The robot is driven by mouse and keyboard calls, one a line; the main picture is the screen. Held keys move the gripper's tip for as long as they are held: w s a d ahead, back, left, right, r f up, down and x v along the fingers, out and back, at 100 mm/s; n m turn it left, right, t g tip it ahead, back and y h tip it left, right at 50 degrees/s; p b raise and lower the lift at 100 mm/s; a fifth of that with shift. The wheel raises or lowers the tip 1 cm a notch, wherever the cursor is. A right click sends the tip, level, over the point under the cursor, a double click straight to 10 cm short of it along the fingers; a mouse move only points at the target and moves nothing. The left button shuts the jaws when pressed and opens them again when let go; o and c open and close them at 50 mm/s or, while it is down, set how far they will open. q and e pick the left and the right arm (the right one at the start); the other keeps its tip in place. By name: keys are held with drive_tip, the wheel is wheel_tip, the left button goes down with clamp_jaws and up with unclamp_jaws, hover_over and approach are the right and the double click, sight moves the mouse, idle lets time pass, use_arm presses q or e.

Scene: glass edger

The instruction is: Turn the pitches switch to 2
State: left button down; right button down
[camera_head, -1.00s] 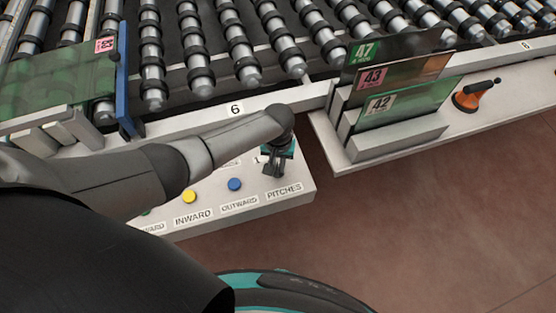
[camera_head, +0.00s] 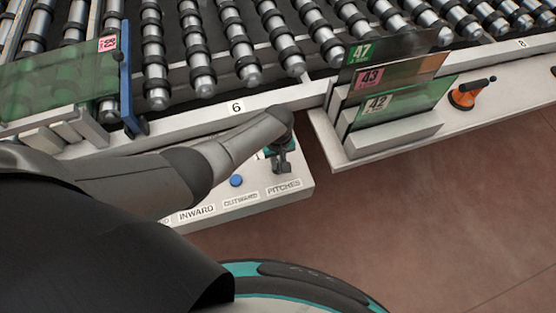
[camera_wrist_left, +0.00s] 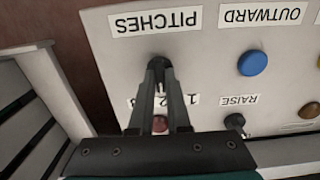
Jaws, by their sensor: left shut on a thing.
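The pitches switch (camera_wrist_left: 158,64) is a dark knob below the PITCHES label in the left wrist view, which shows the panel upside down. My left gripper (camera_wrist_left: 160,75) is shut on the knob, its two dark fingers on either side of it. The 1 2 3 scale is partly hidden behind the fingers, so I cannot tell which number the knob points to. In the head view my left gripper (camera_head: 281,165) is over the panel, just above the PITCHES label (camera_head: 284,186), and hides the switch. My right gripper is not in view.
The control panel (camera_head: 305,180) also carries a blue OUTWARD button (camera_head: 236,181). A small dark RAISE switch (camera_wrist_left: 235,121) is close beside my fingers. A rack of glass panes (camera_head: 400,130) stands to the right, with an orange suction cup (camera_head: 464,99) beyond it. Rollers lie behind.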

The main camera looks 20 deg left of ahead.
sight(278, 165)
use_arm(q)
drive_tip(key=c, duration=0.9)
unclamp_jaws()
drive_tip(key=shift+r+p, duration=0.3)
drive_tip(key=shift+r, duration=0.15)
drive_tip(key=shift+r+p, duration=2.3)
drive_tip(key=shift+r, duration=4.9)
